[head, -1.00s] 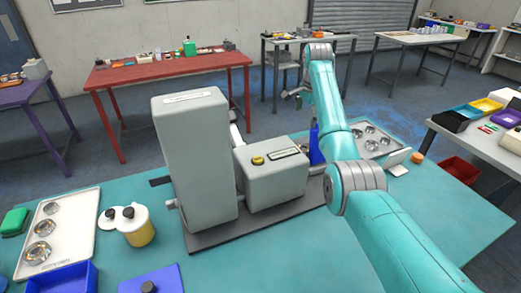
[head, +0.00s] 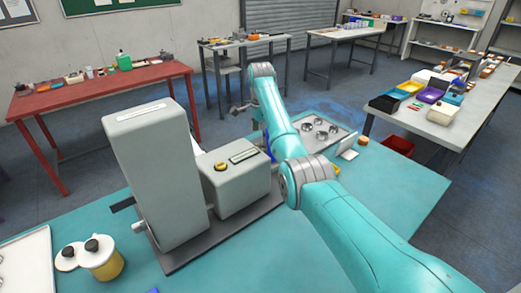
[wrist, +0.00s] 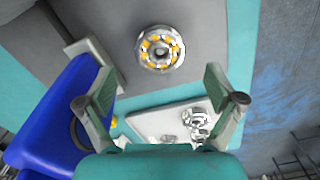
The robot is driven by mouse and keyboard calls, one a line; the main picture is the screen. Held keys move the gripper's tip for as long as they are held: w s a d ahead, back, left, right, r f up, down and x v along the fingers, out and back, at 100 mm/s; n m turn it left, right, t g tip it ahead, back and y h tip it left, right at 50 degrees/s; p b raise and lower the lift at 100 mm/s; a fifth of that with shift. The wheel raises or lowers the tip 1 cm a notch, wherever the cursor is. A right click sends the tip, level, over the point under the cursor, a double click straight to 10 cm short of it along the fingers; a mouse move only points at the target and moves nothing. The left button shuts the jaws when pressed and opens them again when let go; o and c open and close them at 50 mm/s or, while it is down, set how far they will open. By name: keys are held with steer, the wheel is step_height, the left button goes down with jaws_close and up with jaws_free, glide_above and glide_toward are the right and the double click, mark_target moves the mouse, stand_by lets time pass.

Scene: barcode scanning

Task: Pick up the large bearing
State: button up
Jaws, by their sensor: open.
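A shiny ring bearing with orange-yellow parts (wrist: 160,48) lies on a grey surface at the top middle of the wrist view. It looks like the largest bearing there, though it may just be nearer. My gripper (wrist: 160,82) is open and empty, its two fingers apart, with the bearing beyond the fingertips and between their lines. Several silver bearings sit on a pale tray (wrist: 145,120) lower in the wrist view; the tray also shows in the head view (head: 345,133).
A grey machine (head: 155,175) with a tall column and a lower box (head: 232,180) stands on the teal table (head: 395,185). A yellow-bodied container (head: 103,262) stands at the front left.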

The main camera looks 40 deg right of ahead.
mark_target(261, 145)
step_height(261, 145, down, 5)
steer(key=shift+r, duration=0.1)
steer(key=c, duration=1.5)
